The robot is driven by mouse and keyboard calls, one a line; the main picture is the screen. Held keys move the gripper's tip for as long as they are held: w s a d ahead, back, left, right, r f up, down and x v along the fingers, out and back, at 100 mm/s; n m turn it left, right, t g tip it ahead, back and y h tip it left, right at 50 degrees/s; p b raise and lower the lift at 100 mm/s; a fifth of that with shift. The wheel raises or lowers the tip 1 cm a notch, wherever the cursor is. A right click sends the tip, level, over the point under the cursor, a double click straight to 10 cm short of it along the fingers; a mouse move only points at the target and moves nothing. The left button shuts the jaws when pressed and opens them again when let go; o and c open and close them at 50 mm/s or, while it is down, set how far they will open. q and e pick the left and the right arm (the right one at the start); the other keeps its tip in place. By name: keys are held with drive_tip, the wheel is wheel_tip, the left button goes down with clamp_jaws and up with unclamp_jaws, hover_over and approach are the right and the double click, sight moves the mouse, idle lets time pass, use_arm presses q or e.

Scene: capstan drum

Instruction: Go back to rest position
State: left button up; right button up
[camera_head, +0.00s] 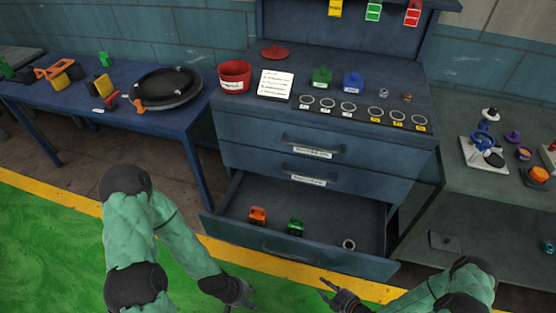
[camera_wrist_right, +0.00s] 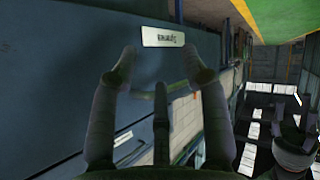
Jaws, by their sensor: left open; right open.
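My left gripper (camera_head: 240,305) hangs low at the bottom of the head view, in front of the open drawer and partly cut off by the frame edge. It is open, and I see nothing held in it. My right gripper (camera_head: 330,293) is open and empty, in front of the drawer's front panel at the lower middle. In the right wrist view its fingers (camera_wrist_right: 160,65) are spread apart, with a labelled blue drawer front beyond them. The bottom drawer (camera_head: 320,259) is pulled out and holds an orange item (camera_head: 257,215), a green item (camera_head: 296,226) and a ring (camera_head: 348,244).
The blue cabinet (camera_head: 245,159) carries a red bin (camera_head: 235,76), a white card (camera_head: 275,84), green and blue blocks and a row of marked rings. A blue table (camera_head: 60,96) stands left, a grey shelf unit right. Green floor is free at the lower left.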

drive_tip(key=s+a+r+m+g+h, duration=0.1)
drive_tip(key=s+a+r+m+g, duration=0.2)
drive_tip(key=m, duration=0.4)
drive_tip(key=s+a+r+m+g+h+p, duration=0.1)
drive_tip(key=s+a+r+m+g+h, duration=0.1)
drive_tip(key=a+r+m+g, duration=0.3)
wheel_tip(320, 180, up, 4)
drive_tip(key=s+m, duration=0.1)
drive_tip(key=m, duration=0.2)
drive_tip(key=shift+s+a+f+m+g, duration=0.25)
drive_tip(key=shift+s+a+m+g, duration=0.05)
drive_tip(key=shift+s+g, duration=0.1)
